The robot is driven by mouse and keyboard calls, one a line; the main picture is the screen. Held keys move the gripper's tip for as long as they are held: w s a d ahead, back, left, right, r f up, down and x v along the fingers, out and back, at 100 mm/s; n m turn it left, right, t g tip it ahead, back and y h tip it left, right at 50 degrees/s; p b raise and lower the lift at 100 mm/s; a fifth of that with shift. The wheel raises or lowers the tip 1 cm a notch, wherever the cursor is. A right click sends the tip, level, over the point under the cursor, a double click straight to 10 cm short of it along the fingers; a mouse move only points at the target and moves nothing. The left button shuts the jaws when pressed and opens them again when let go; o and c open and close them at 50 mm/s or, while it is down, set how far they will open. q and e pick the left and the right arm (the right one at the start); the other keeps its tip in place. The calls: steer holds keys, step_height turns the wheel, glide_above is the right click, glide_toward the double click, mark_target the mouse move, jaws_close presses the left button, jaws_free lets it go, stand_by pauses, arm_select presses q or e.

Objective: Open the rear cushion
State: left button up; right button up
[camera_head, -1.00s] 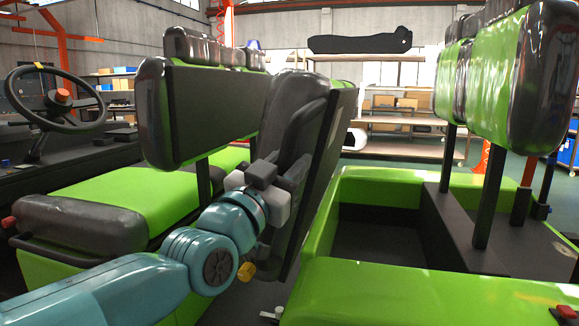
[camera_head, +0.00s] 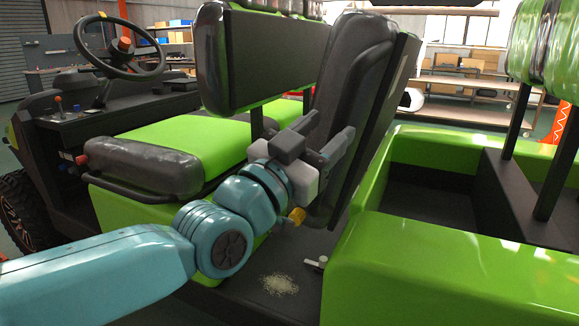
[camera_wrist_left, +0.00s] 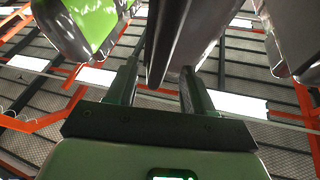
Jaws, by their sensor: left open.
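The rear cushion (camera_head: 355,75) stands raised and tilted on edge in the middle of the head view, with a dark padded face and a flat dark board behind it. My left gripper (camera_head: 330,128) is open at the padded side of the cushion, around its middle height. In the left wrist view, the open fingers (camera_wrist_left: 158,68) stand either side of the lower end of a dark panel edge (camera_wrist_left: 180,40). I cannot tell whether they touch it. My right gripper is not in view.
A green seat box (camera_head: 450,255) with an open dark compartment (camera_head: 430,195) lies right of the cushion. A green front seat (camera_head: 180,140) and its backrest (camera_head: 265,60) are to the left. Black posts (camera_head: 560,160) stand at the right.

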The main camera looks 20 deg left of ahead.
arm_select(q)
steer(key=v, duration=0.9)
steer(key=shift+s, duration=0.15)
steer(key=shift+a, duration=0.1)
